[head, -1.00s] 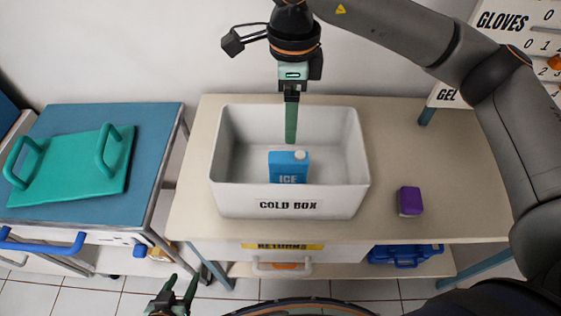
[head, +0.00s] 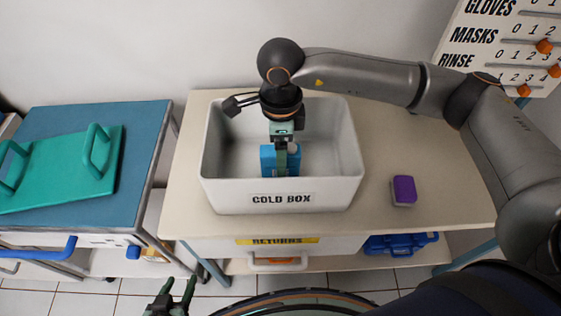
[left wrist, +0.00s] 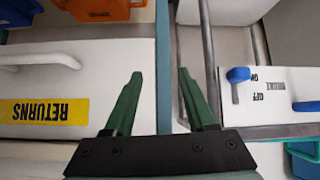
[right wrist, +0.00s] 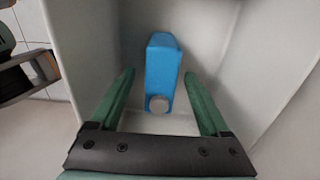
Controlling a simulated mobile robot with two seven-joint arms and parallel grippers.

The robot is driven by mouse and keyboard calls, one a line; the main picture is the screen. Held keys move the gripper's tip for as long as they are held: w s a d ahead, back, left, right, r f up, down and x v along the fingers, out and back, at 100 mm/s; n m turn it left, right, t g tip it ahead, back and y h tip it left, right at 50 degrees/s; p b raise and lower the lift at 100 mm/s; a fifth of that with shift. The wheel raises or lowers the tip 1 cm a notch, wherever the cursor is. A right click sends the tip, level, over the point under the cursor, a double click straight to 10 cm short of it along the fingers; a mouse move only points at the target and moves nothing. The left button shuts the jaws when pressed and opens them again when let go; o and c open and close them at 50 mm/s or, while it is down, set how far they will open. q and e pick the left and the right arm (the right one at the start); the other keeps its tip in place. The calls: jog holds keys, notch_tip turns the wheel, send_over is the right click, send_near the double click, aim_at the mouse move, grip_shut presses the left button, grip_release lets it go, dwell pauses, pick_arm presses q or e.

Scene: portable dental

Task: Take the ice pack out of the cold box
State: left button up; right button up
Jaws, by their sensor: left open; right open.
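The white cold box (head: 225,197) stands on the beige table, open at the top. The blue ice pack (head: 267,163) stands upright inside it, partly hidden by my right gripper (head: 281,172) in the head view. In the right wrist view the ice pack (right wrist: 163,75) with its grey cap lies ahead, between the lines of the two open fingers (right wrist: 163,95), with gaps on both sides. My right gripper is open and reaches down into the box. My left gripper (head: 172,292) is open and empty, low in front of the table; its fingers (left wrist: 158,95) also show in the left wrist view.
A purple-topped block (head: 404,190) sits on the table right of the box. A teal tray with handles (head: 60,168) lies on the blue cart at left. A returns drawer (head: 340,243) and a blue case (head: 400,243) are below the tabletop.

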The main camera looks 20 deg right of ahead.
jog(key=shift+f, duration=0.8)
jog(key=shift+c, duration=0.2)
grip_shut()
jog(key=shift+w, duration=0.1)
